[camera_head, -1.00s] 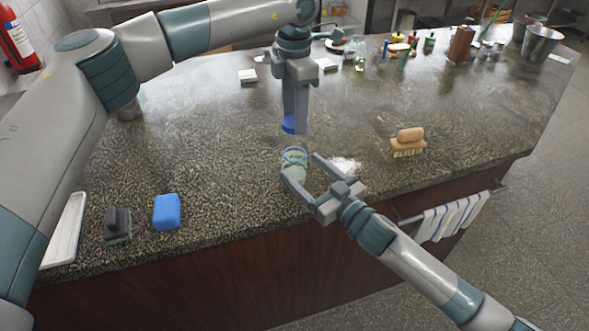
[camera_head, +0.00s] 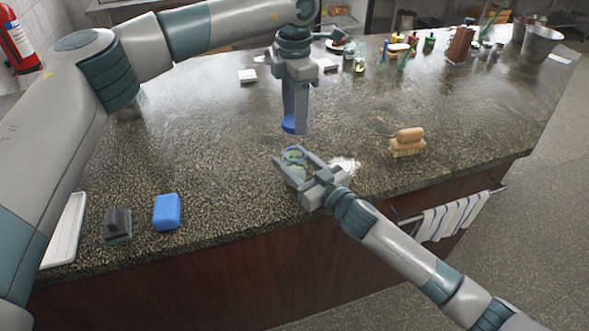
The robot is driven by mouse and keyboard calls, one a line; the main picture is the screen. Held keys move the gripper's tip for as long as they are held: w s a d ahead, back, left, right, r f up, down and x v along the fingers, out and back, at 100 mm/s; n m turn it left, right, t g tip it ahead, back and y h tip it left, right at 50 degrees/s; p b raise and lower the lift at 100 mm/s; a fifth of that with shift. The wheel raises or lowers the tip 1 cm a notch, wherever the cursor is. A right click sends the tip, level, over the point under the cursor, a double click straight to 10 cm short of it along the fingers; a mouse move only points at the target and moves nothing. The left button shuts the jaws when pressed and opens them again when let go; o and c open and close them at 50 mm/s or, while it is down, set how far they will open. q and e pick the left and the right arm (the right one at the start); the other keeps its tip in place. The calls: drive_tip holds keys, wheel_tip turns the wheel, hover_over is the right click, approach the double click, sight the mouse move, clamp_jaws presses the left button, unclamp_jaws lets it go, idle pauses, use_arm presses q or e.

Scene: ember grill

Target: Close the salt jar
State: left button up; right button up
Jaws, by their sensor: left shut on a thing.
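The salt jar (camera_head: 294,156) is a small clear glass jar standing on the counter near its front edge. Its top rim shows and its lower part is hidden by my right gripper. My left gripper (camera_head: 296,118) points down and is shut on a blue lid (camera_head: 288,124), held above the jar and apart from it. My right gripper (camera_head: 293,163) reaches in from the front with its fingers apart, one on each side of the jar. I cannot tell whether the fingers touch the glass.
A blue sponge (camera_head: 166,211), a dark scraper (camera_head: 118,225) and a white tray (camera_head: 66,232) lie at the front left of the counter (camera_head: 215,150). A wooden brush (camera_head: 408,143) lies to the right, near a white spill (camera_head: 345,165). Bottles and metal buckets (camera_head: 540,43) stand at the back right.

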drive_tip(key=shift+c, duration=1.2)
use_arm(q)
drive_tip(key=shift+f, duration=2.5)
drive_tip(key=shift+f, duration=0.1)
drive_tip(key=shift+f, duration=0.8)
drive_tip(key=shift+f, duration=0.55)
